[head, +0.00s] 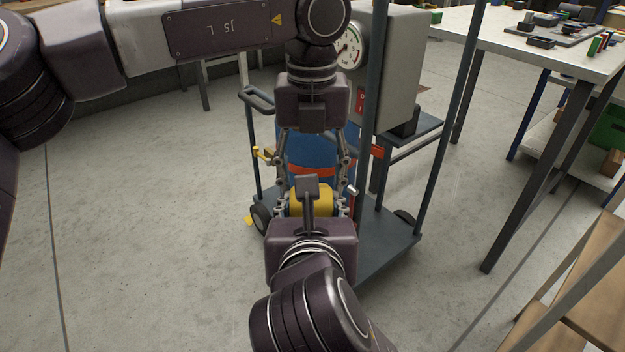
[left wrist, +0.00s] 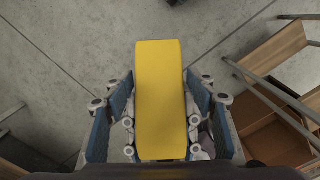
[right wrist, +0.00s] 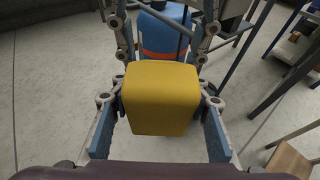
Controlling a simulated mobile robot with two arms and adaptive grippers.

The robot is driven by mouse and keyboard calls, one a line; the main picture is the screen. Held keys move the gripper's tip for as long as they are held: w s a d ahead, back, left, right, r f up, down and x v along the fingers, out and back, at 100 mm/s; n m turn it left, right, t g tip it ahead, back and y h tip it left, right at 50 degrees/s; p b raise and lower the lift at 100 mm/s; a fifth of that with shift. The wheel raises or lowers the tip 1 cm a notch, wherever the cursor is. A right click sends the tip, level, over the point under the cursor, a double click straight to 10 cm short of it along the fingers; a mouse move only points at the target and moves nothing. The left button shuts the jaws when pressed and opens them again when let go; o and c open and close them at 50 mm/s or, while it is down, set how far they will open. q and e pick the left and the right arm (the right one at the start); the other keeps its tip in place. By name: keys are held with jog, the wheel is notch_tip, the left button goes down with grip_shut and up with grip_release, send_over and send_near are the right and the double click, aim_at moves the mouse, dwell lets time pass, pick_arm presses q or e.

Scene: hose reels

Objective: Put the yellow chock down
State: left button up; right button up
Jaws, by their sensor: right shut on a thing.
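The yellow chock (head: 318,201) is held off the floor between my two facing grippers. In the right wrist view the chock (right wrist: 160,98) sits between the fingers of my right gripper (right wrist: 160,90), which is shut on it. My left gripper (head: 313,165) reaches from the far side. In the left wrist view the chock (left wrist: 161,95) lies lengthwise between its fingers (left wrist: 160,115), which look open, with narrow gaps at the sides. In the head view my right gripper (head: 313,207) hides part of the chock.
A blue cart (head: 385,258) with a blue cylinder (head: 310,150) and gauge box (head: 397,65) stands just behind the grippers. A small yellow piece (head: 249,221) lies by its left wheel. A table (head: 480,22) is at right. Floor at left is clear.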

pick_arm(q)
jog(key=shift+d, duration=0.1)
jog(key=c, duration=1)
pick_arm(e)
jog(key=shift+a+r, duration=0.1)
pick_arm(q)
jog(key=shift+c, duration=0.6)
pick_arm(e)
jog(key=o, duration=1.5)
jog(key=shift+c, duration=0.2)
jog(key=shift+o, duration=0.8)
